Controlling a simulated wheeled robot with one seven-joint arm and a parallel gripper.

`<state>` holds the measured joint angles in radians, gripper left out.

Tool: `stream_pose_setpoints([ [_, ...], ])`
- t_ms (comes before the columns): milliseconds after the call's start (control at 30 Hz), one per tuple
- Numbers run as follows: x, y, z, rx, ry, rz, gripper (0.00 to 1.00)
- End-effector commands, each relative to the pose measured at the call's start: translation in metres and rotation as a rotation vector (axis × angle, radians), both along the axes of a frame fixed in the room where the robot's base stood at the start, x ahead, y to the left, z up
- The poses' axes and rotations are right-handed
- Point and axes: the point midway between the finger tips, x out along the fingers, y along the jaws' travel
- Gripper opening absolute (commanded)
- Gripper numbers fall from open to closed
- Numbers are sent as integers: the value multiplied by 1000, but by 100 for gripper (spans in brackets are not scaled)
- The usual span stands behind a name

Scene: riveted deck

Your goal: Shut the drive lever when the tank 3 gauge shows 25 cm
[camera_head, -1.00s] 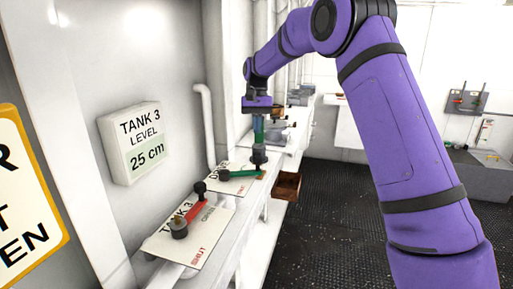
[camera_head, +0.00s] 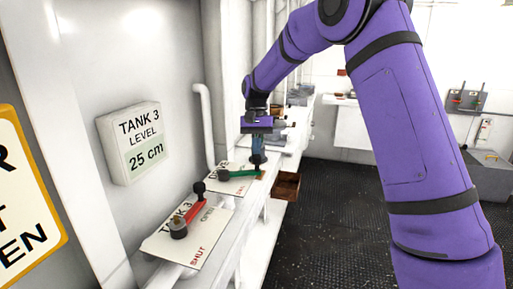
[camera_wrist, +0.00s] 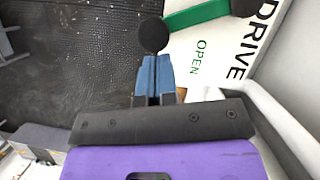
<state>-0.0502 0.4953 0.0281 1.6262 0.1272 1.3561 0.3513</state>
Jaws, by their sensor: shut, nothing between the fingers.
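The tank 3 gauge (camera_head: 134,142) on the left wall reads 25 cm. The drive lever (camera_head: 238,175) is green with a black knob and lies across its white plate, its knob end toward the bench's outer edge. In the wrist view the green lever (camera_wrist: 200,13) runs beside the words OPEN and DRIVE, and its black knob (camera_wrist: 153,35) is just ahead of my fingertips. My gripper (camera_head: 257,152) is above the knob end, blue fingers shut and empty. The wrist view also shows the closed fingers (camera_wrist: 156,62); whether they touch the knob I cannot tell.
A red lever (camera_head: 193,213) on a TANK 3 plate (camera_head: 160,245) marked OPEN and SHUT is nearer on the bench. A brown open box (camera_head: 287,186) sits beside the bench edge. A white vertical pipe (camera_head: 207,125) stands behind. The dark floor (camera_head: 330,225) at right is clear.

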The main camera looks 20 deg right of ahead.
Motion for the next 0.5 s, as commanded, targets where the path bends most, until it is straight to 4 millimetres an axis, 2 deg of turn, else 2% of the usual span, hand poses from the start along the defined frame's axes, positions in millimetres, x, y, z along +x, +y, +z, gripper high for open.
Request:
stream_pose_setpoints([
  [167, -12, -2, 1, 0, 0, -99, 0],
  [400, -43, 1, 1, 0, 0, -380, 0],
  [500, -50, 4, 0, -1, 1, -453, 0],
])
